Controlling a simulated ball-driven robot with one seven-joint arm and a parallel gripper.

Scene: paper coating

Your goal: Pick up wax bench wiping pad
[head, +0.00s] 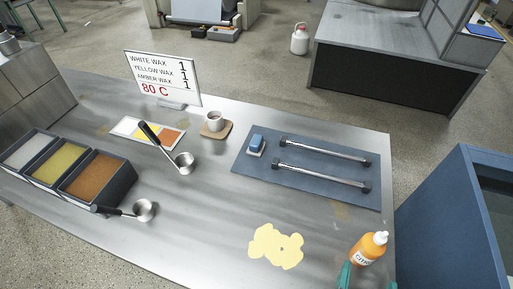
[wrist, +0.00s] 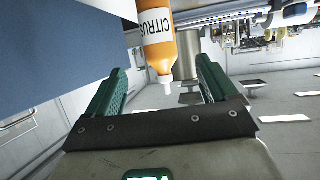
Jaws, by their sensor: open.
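A small blue block on a white base, which looks like the wiping pad (head: 256,143), sits at the left end of the blue-grey mat (head: 245,168) on the steel bench. My gripper (head: 368,282) shows only as green fingertips at the bottom edge of the head view, at the bench's near right. In the wrist view my gripper (wrist: 165,85) is open, with the orange citrus bottle (wrist: 158,40) showing beyond and between the fingers. I cannot tell whether they touch it. The pad is far from my gripper and not in the wrist view.
A yellow wax patch (head: 275,246) lies on the bench left of the bottle (head: 368,248). Two metal bars (head: 325,150) lie on the mat. Ladles (head: 184,162), a cup (head: 214,121), wax trays (head: 98,180) and a sign (head: 163,78) stand left. A blue tank (head: 455,225) stands right.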

